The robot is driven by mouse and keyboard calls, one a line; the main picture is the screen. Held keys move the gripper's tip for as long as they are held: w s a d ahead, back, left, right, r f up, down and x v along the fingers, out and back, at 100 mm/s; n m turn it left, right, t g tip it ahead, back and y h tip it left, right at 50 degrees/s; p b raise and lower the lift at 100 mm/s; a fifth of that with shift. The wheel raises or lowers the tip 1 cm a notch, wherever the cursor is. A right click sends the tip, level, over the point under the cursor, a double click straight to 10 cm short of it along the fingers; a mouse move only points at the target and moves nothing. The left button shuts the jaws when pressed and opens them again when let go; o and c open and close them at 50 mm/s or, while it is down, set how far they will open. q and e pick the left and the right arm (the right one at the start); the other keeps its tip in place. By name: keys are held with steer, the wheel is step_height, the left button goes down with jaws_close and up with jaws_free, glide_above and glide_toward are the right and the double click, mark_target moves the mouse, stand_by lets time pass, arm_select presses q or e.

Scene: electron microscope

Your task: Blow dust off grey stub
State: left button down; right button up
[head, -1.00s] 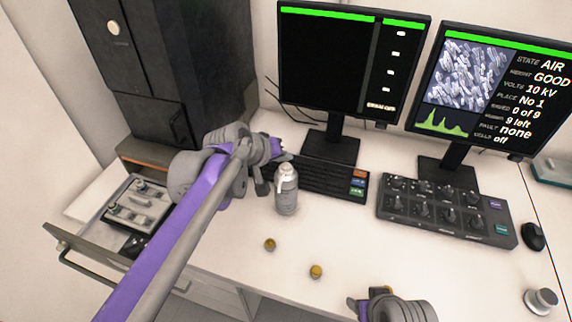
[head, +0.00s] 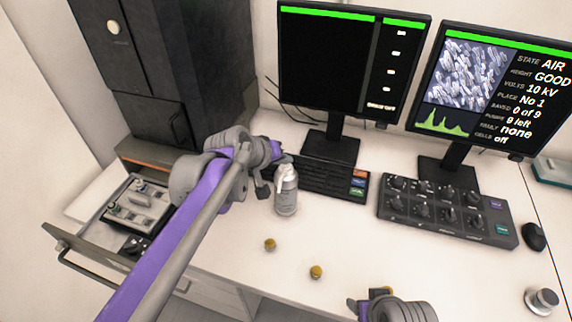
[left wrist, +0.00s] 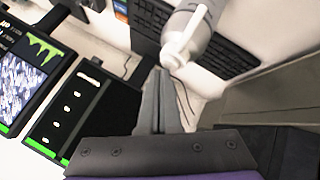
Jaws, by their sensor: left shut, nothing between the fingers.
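A grey spray bottle (head: 286,192) with a white nozzle stands upright on the desk, just right of my left gripper (head: 264,189). In the left wrist view the bottle (left wrist: 192,34) is beyond the fingertips. My left gripper's fingers (left wrist: 161,82) are shut with nothing between them. I cannot tell whether they touch the bottle. The shallow tray (head: 120,222) in the open drawer at left holds small stubs and parts; which one is the grey stub, and any dust on it, is too small to tell. My right gripper (head: 374,296) is at the bottom edge, its fingers unclear.
Two small brass pieces (head: 270,244) lie on the open desk in front of the bottle. A keyboard (head: 320,177), knob panel (head: 445,214), mouse (head: 534,237) and two monitors (head: 332,60) stand behind and right. A tall dark cabinet (head: 165,70) stands at back left.

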mark_target(284, 170)
arm_select(q)
steer(key=shift+f, duration=0.35)
arm_select(e)
steer(key=shift+f, duration=0.15)
arm_select(q)
steer(key=shift+r, duration=0.1)
steer(key=shift+r+p, duration=0.6)
steer(key=shift+r, duration=0.1)
arm_select(e)
steer(key=shift+w+r, duration=0.1)
steer(key=shift+r, duration=0.65)
arm_select(q)
step_height(284, 170, up, 5)
steer(key=p, duration=0.4)
steer(key=shift+r, duration=0.1)
arm_select(e)
steer(key=r, duration=0.4)
steer(key=shift+w+r, duration=0.1)
steer(key=shift+w, duration=0.25)
arm_select(q)
steer(key=shift+s, duration=0.1)
